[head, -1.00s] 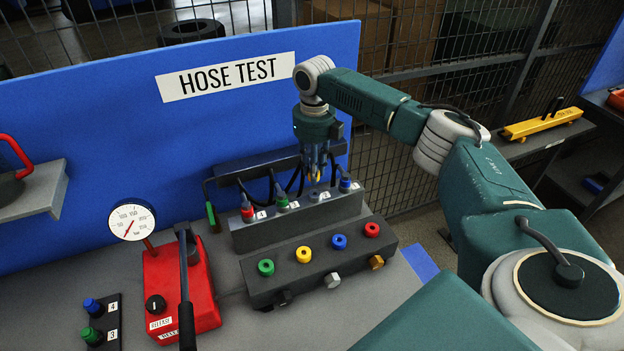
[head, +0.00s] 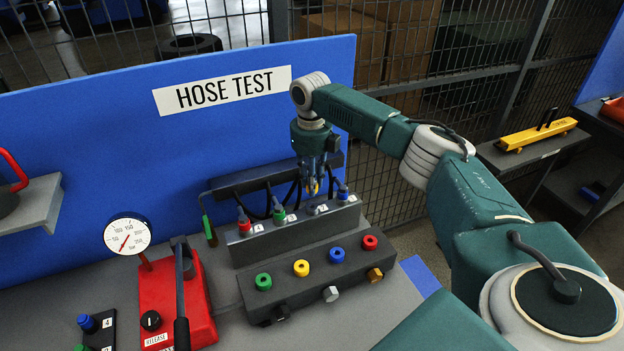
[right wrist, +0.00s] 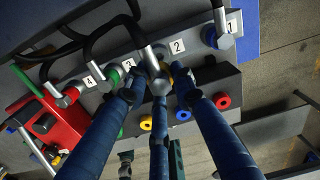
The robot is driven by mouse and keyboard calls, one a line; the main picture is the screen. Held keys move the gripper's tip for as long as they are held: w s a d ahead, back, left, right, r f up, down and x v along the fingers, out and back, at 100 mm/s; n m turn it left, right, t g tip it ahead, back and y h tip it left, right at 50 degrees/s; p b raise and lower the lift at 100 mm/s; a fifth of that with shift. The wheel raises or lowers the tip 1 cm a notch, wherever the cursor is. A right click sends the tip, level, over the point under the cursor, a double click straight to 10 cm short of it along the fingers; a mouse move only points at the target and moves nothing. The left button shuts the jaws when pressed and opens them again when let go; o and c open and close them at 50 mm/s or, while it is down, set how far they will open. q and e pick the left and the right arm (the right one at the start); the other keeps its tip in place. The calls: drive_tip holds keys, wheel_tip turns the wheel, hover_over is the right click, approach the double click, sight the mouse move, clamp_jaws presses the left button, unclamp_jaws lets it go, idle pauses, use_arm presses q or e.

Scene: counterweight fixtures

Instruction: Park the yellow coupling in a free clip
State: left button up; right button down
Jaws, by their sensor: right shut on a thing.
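The yellow coupling (head: 313,188) is between the fingertips of my right gripper (head: 312,180), which is shut on it. In the right wrist view, a little yellow (right wrist: 167,73) shows between the blue fingers of the right gripper (right wrist: 158,88); the fingers hide the rest. The gripper points down over the grey clip block (head: 250,250), near label 2. Red (head: 243,223), green (head: 279,214) and blue (head: 342,192) couplings stand at labels 4, 3 and 1. The grey spot at label 2 (head: 315,209) shows no coloured coupling. My left gripper is out of view.
Green, yellow, blue and red ports (head: 301,268) line the front block. A red pump (head: 170,300) with a dark lever and gauge (head: 127,235) stands left. Black hoses (right wrist: 105,35) loop near the fingers. A blue board (head: 100,150) rises behind.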

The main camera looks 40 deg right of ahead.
drive_tip(key=shift+f, duration=0.35)
idle(0.3)
drive_tip(key=shift+f+b, duration=0.65)
drive_tip(key=shift+f, duration=0.65)
drive_tip(key=shift+f, duration=0.15)
drive_tip(key=shift+f, duration=0.65)
drive_tip(key=shift+f+b, duration=0.15)
drive_tip(key=shift+b, duration=0.15)
drive_tip(key=shift+f, duration=0.5)
drive_tip(key=shift+s+f, duration=0.1)
drive_tip(key=shift+f, duration=0.1)
idle(0.3)
drive_tip(key=c, duration=1.4)
unclamp_jaws()
